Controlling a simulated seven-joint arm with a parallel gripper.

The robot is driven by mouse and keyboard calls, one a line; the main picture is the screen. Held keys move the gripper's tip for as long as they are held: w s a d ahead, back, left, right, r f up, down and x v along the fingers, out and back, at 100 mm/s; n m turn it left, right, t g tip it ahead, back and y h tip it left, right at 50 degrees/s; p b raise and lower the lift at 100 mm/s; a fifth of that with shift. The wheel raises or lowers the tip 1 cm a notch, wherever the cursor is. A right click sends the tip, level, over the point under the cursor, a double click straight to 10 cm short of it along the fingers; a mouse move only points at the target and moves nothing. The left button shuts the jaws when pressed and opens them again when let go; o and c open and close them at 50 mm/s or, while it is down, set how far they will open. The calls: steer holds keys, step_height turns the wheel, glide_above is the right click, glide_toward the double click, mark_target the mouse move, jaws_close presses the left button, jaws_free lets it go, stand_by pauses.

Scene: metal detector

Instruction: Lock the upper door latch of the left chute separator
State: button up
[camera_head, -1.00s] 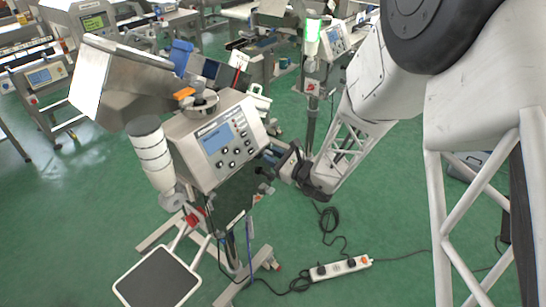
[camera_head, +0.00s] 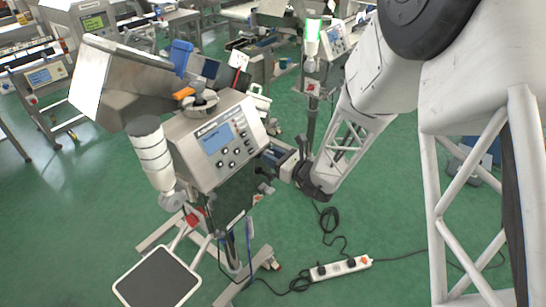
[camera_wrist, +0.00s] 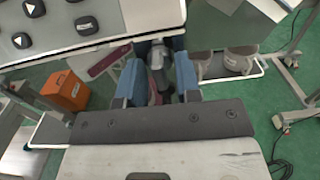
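The metal detector with its control box (camera_head: 221,140) stands left of centre in the head view. A dark, shiny panel (camera_head: 236,198) hangs under the box, perhaps part of the separator. My gripper (camera_head: 272,156) is at the right side of the box, partly hidden by it. In the wrist view, the two blue fingers of my gripper (camera_wrist: 158,82) stand apart, with a small grey and dark part (camera_wrist: 158,60) between them, possibly the latch. I cannot tell whether the fingers touch it. The keypad panel (camera_wrist: 90,22) is close at upper left.
A white pipe-like cylinder (camera_head: 151,155) stands left of the box. A framed dark plate (camera_head: 157,280) is at lower left. A power strip (camera_head: 340,268) and cables lie on the green floor. An orange box (camera_wrist: 65,90) shows at left in the wrist view.

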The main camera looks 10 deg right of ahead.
steer(key=shift+o, duration=0.2)
steer(key=v, duration=0.7)
steer(key=shift+s+d, duration=0.3)
stand_by(0.3)
stand_by(0.5)
